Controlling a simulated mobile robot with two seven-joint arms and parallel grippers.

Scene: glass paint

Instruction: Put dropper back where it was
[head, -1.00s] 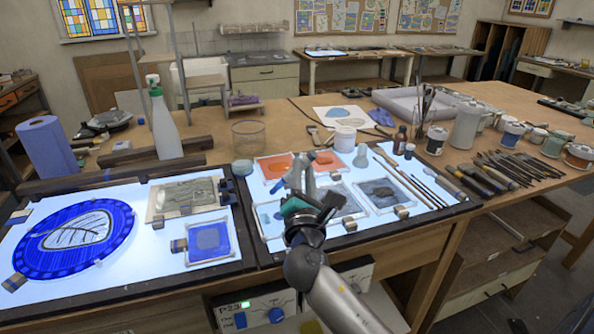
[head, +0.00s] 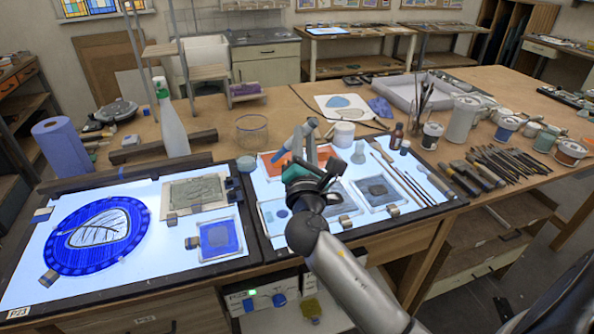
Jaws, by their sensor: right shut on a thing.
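My right gripper (head: 301,145) is above the right light panel (head: 272,243), in front of the orange glass tray (head: 328,152). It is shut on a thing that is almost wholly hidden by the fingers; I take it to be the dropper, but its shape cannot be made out. A small brown bottle (head: 397,137) stands upright at the back right of the panel, apart from the gripper. My left gripper is not in view.
A white jar (head: 344,134) and a small glass flask (head: 359,153) stand close right of the gripper. Brushes (head: 400,176) lie on the panel's right side. A spray bottle (head: 172,125) and wire-mesh cup (head: 252,132) stand behind. A blue glass disc (head: 62,262) lies left.

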